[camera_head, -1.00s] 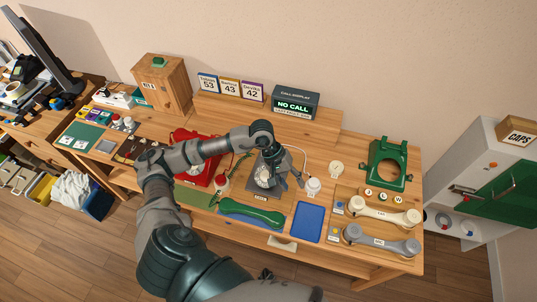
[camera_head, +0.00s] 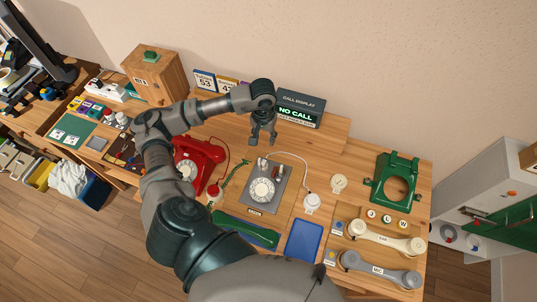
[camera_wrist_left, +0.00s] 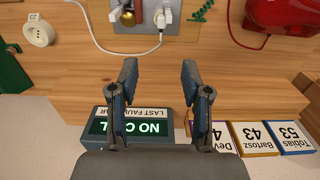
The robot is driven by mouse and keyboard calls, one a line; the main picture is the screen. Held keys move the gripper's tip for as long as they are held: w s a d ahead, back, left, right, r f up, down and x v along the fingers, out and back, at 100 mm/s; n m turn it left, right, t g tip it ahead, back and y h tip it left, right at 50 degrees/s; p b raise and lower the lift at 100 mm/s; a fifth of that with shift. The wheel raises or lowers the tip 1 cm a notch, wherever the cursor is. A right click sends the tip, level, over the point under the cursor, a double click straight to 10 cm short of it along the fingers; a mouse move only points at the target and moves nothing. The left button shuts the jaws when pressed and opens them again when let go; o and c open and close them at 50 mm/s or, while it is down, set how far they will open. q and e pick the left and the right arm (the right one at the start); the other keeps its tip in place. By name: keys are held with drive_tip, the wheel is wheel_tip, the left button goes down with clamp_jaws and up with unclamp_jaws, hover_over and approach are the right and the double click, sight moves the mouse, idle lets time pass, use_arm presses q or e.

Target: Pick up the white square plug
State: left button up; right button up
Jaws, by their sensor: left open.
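The white square plug (camera_head: 262,163) stands at the back edge of the grey dial phone base (camera_head: 262,190), with a white cable running off to the right. In the left wrist view the plug (camera_wrist_left: 163,18) sits upright at the top, beside a brass post (camera_wrist_left: 140,18). My left gripper (camera_head: 262,143) is open and empty, behind the plug and in front of the call display. In the left wrist view its two fingers (camera_wrist_left: 160,75) are spread, with bare wood between them, and the plug lies beyond the fingertips. My right gripper is not in view.
The call display (camera_head: 300,108) and number cards (camera_head: 206,80) stand behind my gripper. A red phone (camera_head: 197,160) is left of the grey base. A white round piece (camera_head: 312,203), a blue tray (camera_head: 304,240) and a green phone frame (camera_head: 395,178) lie to the right.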

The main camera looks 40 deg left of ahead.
use_arm(q)
drive_tip(key=p, duration=0.1)
hover_over(264, 161)
wheel_tip(264, 161, down, 10)
drive_tip(key=shift+s+f, duration=0.15)
drive_tip(key=shift+f, duration=0.1)
drive_tip(key=shift+f+p, duration=0.3)
drive_tip(key=shift+f, duration=0.7)
wheel_tip(264, 161, down, 4)
drive_tip(key=shift+f+p, duration=0.2)
drive_tip(key=shift+p, duration=0.45)
clamp_jaws()
